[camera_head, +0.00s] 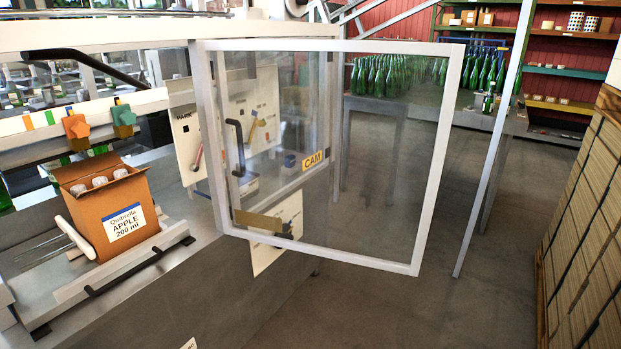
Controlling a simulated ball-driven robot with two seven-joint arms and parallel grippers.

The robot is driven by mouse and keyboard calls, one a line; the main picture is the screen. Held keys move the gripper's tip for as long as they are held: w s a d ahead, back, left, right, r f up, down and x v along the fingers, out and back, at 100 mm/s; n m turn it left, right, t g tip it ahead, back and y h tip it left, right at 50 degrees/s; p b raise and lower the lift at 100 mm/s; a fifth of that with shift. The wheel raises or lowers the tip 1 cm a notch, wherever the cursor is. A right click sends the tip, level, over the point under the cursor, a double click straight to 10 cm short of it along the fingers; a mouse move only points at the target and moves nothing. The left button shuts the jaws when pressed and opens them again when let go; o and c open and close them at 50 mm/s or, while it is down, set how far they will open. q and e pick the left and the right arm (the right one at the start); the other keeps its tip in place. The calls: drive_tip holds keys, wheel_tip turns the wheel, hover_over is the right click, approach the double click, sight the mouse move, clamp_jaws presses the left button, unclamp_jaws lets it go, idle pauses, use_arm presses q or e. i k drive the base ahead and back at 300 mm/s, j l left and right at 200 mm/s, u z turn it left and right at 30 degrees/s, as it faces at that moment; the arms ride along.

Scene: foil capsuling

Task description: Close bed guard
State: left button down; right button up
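A clear guard panel in a pale metal frame (436,165) stands swung out from the machine into the aisle, open. I take it to be the bed guard. A dark upright handle (237,148) shows near its left edge; I cannot tell whether it is on the guard or behind the pane. The machine's front (215,290) lies to the left and below. Neither of my grippers is in view.
An open carton of bottles (118,212) sits on the machine bed at left, near orange (75,128) and green (123,115) knobs. Stacked boxes (590,230) line the right. The floor between is clear.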

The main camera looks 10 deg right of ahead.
sight(455, 52)
drive_tip(key=k+u, duration=0.25)
drive_tip(key=u, duration=0.2)
drive_tip(key=k+j+u, duration=0.15)
drive_tip(key=u, duration=0.3)
drive_tip(key=k+j+u, duration=0.2)
drive_tip(key=u, duration=0.2)
drive_tip(key=l+u, duration=0.9)
drive_tip(key=k+l+u, duration=0.2)
drive_tip(key=l+u, duration=0.25)
drive_tip(key=k+l, duration=0.15)
drive_tip(key=l, duration=0.35)
drive_tip(key=k+l, duration=0.15)
drive_tip(key=l, duration=0.4)
drive_tip(key=k+l, duration=0.15)
drive_tip(key=l, duration=0.35)
drive_tip(key=k+l, duration=0.15)
drive_tip(key=l, duration=0.4)
drive_tip(key=k+l, duration=0.2)
drive_tip(key=l, duration=0.3)
drive_tip(key=k+l, duration=0.15)
drive_tip(key=l, duration=0.4)
drive_tip(key=k+l, duration=0.15)
drive_tip(key=l, duration=0.35)
drive_tip(key=k+l, duration=0.15)
drive_tip(key=l, duration=0.4)
